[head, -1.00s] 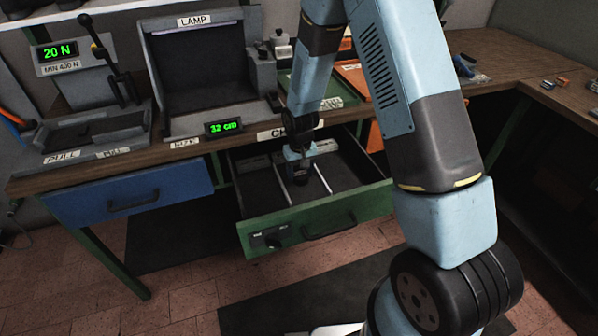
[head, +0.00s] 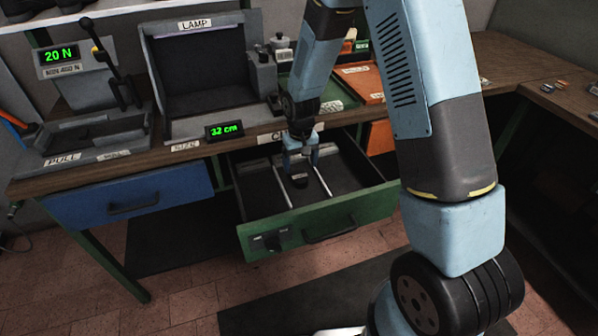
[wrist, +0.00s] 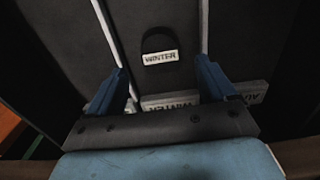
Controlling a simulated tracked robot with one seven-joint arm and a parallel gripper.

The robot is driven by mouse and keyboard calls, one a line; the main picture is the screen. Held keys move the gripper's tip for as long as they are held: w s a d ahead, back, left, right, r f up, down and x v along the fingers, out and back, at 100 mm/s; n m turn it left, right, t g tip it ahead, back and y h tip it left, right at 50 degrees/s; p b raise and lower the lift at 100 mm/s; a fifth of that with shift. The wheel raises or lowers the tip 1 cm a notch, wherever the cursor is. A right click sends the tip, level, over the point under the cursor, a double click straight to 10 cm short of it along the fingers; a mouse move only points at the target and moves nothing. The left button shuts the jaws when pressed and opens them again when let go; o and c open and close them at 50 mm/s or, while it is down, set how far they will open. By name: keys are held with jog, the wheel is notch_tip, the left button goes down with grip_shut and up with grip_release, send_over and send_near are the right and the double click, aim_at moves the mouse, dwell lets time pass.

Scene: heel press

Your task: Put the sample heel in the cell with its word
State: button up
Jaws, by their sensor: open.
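The sample heel (head: 299,178) is a small dark piece with a white tag. It lies in the middle cell of the open green drawer (head: 350,212), between two pale dividers. In the wrist view the heel (wrist: 158,38) shows its tag, which reads WINTER. A cell label (wrist: 170,101) behind my gripper's fingers appears to read WINTER upside down, partly hidden. My gripper (head: 299,163) is open over the middle cell, close to the heel. In the wrist view the blue fingers of my gripper (wrist: 166,74) are apart, with nothing between their tips and the heel ahead of them.
The bench edge (head: 200,148) runs just behind the drawer. A lamp box (head: 200,75) and a lever press (head: 95,85) stand on the bench at left. A blue drawer (head: 130,195) is shut at left. The drawer's side cells look empty.

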notch_tip(320, 180, up, 7)
notch_tip(320, 180, up, 11)
jog(key=t, duration=0.1)
send_over(300, 177)
jog(key=s+d, duration=0.3)
jog(key=d, duration=0.3)
jog(key=s+d+r+m+t, duration=0.1)
jog(key=s+d+r, duration=0.1)
jog(key=r, duration=0.2)
jog(key=s+d+r+t, duration=0.1)
jog(key=s+d+r, duration=0.2)
jog(key=r, duration=0.2)
jog(key=s+d+r+m+t, duration=0.1)
jog(key=s+d+r, duration=0.2)
jog(key=s, duration=0.6)
jog(key=s+d+r+m+t, duration=0.1)
jog(key=s+d+r, duration=0.3)
jog(key=s+r, duration=0.3)
jog(key=shift+s+d+t, duration=0.15)
jog(key=shift+s+t, duration=0.15)
jog(key=shift+s, duration=0.55)
